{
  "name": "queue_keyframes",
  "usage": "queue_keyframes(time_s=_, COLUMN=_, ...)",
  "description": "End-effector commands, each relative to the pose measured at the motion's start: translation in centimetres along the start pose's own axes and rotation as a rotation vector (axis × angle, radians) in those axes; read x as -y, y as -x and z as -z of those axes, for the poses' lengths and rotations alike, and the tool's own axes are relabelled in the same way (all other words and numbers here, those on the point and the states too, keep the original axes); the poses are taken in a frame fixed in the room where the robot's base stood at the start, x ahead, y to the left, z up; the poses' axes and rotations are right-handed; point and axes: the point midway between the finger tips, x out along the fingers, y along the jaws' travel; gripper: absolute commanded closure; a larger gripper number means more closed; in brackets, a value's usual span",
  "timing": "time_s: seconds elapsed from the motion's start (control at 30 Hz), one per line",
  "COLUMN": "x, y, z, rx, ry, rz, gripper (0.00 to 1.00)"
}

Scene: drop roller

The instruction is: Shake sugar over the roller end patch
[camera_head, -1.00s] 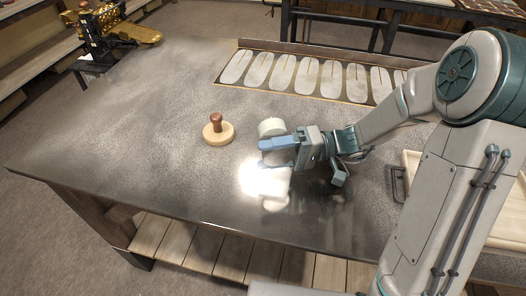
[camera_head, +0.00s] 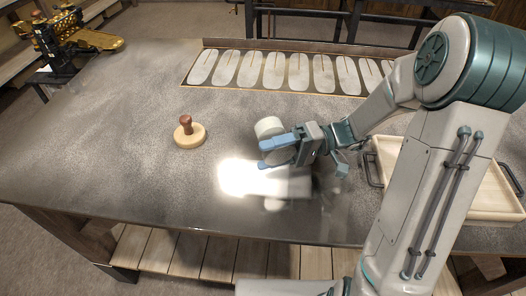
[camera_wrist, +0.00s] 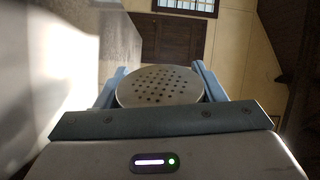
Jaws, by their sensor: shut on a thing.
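My gripper (camera_head: 278,148) is shut on the sugar shaker, with its blue fingers on either side of it. In the head view the shaker (camera_head: 268,127) shows as a pale, rounded cylinder end beyond the fingers. In the wrist view its round metal lid (camera_wrist: 160,86) with several small holes faces the camera between the fingers. The shaker is held over the dark metal tabletop (camera_head: 130,165); its exact height and tilt are hard to tell. I cannot pick out the roller end patch. A bright glare lies on the tabletop just below the gripper. No falling sugar shows.
A wooden disc with a brown knob (camera_head: 189,134) stands left of my gripper. A framed row of pale oval slots (camera_head: 274,70) lies along the back edge. A wooden tray (camera_head: 482,214) with dark handles sits at right. A gold and black machine (camera_head: 75,40) stands at far left.

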Motion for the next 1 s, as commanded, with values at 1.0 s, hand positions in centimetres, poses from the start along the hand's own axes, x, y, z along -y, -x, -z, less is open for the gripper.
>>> queue_keyframes(time_s=1.0, x=0.5, y=5.6, z=-2.5, rx=-0.001, ry=0.0, rz=0.0, gripper=0.66)
